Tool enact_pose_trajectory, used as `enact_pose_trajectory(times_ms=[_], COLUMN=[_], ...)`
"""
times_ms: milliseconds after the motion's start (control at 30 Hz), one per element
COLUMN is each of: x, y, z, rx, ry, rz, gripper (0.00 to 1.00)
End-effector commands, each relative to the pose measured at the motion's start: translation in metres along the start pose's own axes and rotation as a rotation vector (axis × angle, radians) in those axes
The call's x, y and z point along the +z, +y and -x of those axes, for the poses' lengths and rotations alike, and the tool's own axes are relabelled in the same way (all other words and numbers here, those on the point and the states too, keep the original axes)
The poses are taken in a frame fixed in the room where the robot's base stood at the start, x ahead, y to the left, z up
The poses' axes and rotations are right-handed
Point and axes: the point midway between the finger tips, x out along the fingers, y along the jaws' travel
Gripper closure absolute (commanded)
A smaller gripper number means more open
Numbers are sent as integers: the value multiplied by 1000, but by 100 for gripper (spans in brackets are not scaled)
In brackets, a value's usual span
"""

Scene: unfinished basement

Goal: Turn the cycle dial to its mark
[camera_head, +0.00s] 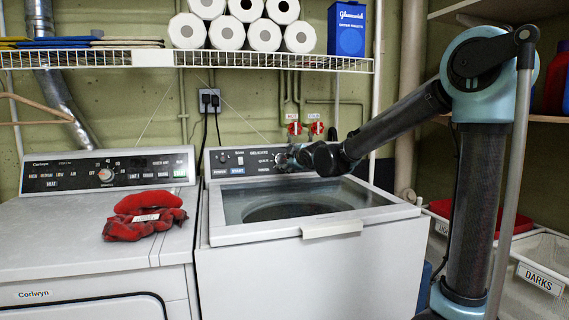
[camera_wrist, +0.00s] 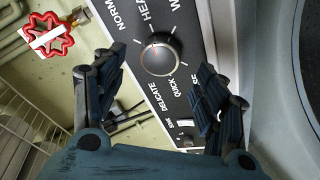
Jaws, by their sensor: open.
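The cycle dial (camera_wrist: 160,54) is a round silver-rimmed knob with a dark face and a thin reddish pointer line. It sits on the washer's black control panel, with NORMAL, HEAVY, DELICATE and QUICK printed around it. In the head view the dial (camera_head: 281,159) is small and partly covered by my gripper (camera_head: 296,155). In the wrist view my gripper (camera_wrist: 158,63) is open, with one dark finger on each side of the dial's lower part. I see no clear contact between the fingers and the dial. Which label the pointer matches is hard to tell.
The washer's glass lid (camera_head: 300,200) is closed below the panel. Red valve handles (camera_head: 294,128) are on the wall behind; one valve (camera_wrist: 48,36) shows at upper left in the wrist view. A wire shelf (camera_head: 250,62) hangs above.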

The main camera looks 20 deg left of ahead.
Motion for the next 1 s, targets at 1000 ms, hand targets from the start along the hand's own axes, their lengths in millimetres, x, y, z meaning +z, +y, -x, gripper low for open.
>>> enact_pose_trajectory(times_ms=[1000], x=[1], y=[1], z=[-49], rx=[2], ry=[-1], rz=[0], gripper=[70])
